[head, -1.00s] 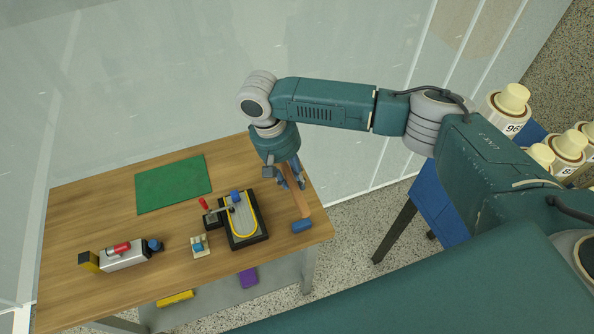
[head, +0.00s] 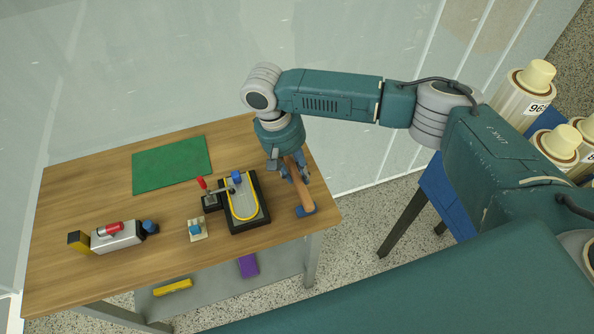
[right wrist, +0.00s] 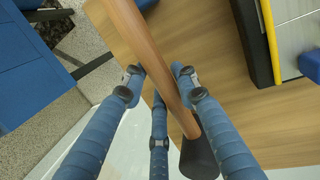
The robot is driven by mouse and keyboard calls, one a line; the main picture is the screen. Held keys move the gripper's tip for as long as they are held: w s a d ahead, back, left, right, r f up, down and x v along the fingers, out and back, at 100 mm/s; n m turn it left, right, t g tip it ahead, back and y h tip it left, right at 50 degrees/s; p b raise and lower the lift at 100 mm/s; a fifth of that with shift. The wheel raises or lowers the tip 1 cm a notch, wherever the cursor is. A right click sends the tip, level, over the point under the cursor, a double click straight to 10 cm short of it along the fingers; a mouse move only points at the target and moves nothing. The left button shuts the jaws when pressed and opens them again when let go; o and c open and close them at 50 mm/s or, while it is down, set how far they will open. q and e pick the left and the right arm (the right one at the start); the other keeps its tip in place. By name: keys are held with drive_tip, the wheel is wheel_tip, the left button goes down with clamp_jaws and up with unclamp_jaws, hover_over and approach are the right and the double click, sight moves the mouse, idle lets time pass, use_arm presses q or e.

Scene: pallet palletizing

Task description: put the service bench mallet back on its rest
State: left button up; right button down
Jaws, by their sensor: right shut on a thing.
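The mallet (head: 296,187) has a brown wooden handle and a blue head. It is at the right end of the wooden bench (head: 90,205), with its head near the front right corner. My right gripper (head: 293,172) is shut on its handle from above. In the right wrist view the handle (right wrist: 150,50) runs between the blue fingers of my right gripper (right wrist: 160,82), and its dark end shows below them. I cannot tell whether the mallet touches the bench. No rest can be clearly made out. My left gripper is out of view.
A black fixture with a yellow loop (head: 245,207) stands just left of the mallet. A red-handled clamp (head: 212,200), a small blue-topped block (head: 196,230), a grey device (head: 118,236) and a green mat (head: 172,165) are further left. Open bench lies between them.

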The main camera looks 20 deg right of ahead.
idle(0.5)
drive_tip(key=shift+f, duration=0.55)
drive_tip(key=c, duration=1.3)
unclamp_jaws()
drive_tip(key=shift+f, duration=0.1)
